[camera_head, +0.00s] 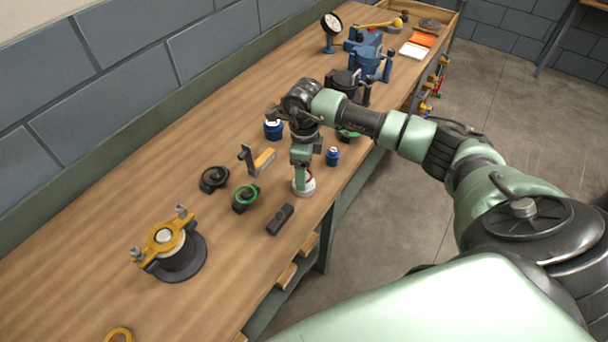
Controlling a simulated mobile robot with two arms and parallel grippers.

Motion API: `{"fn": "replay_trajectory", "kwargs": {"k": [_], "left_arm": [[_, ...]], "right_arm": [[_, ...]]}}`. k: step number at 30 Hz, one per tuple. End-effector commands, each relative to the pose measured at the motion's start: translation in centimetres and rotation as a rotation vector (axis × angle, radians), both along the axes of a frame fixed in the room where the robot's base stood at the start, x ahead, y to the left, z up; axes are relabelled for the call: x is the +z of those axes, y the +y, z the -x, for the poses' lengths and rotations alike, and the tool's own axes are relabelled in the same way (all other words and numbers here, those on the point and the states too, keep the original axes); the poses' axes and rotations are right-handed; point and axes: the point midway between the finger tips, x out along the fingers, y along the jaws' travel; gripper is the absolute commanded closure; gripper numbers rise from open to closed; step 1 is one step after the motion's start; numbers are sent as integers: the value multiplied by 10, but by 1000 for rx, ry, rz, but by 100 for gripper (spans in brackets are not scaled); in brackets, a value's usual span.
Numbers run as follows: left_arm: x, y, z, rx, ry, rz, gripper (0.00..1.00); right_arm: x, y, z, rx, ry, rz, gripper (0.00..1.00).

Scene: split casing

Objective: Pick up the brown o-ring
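My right arm reaches in from the right, and its gripper (301,186) points down at a small round white part (309,186) with a thin reddish-brown edge on the workbench. The fingertips are at or just over this part and cover some of it. I cannot tell whether they touch it, or whether they are open or shut. The reddish-brown edge may be the brown o-ring, but it is too small and covered to be sure. A yellow-orange ring (119,334) lies at the bottom edge of the picture, partly cut off. My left gripper is not in view.
Near the gripper are a black part with a green ring (246,198), a black ring-shaped part (213,179), a dark block (280,219) and a small blue jar (333,157). A yellow-clamped casing (176,250) stands left. Bare wood lies between them.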

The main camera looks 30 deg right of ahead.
Motion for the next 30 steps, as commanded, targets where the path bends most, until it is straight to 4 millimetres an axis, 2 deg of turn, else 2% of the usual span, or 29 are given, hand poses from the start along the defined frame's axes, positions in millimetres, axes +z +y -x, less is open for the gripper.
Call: {"fn": "replay_trajectory", "kwargs": {"k": [17, 21, 24, 30], "left_arm": [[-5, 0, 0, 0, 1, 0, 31], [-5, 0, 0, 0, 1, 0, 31], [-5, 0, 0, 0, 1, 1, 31], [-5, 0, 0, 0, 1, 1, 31]], "right_arm": [[-3, 0, 0, 0, 0, 0, 30], [-3, 0, 0, 0, 0, 0, 69], [-3, 0, 0, 0, 0, 0, 93], [-3, 0, 0, 0, 0, 0, 94]]}}
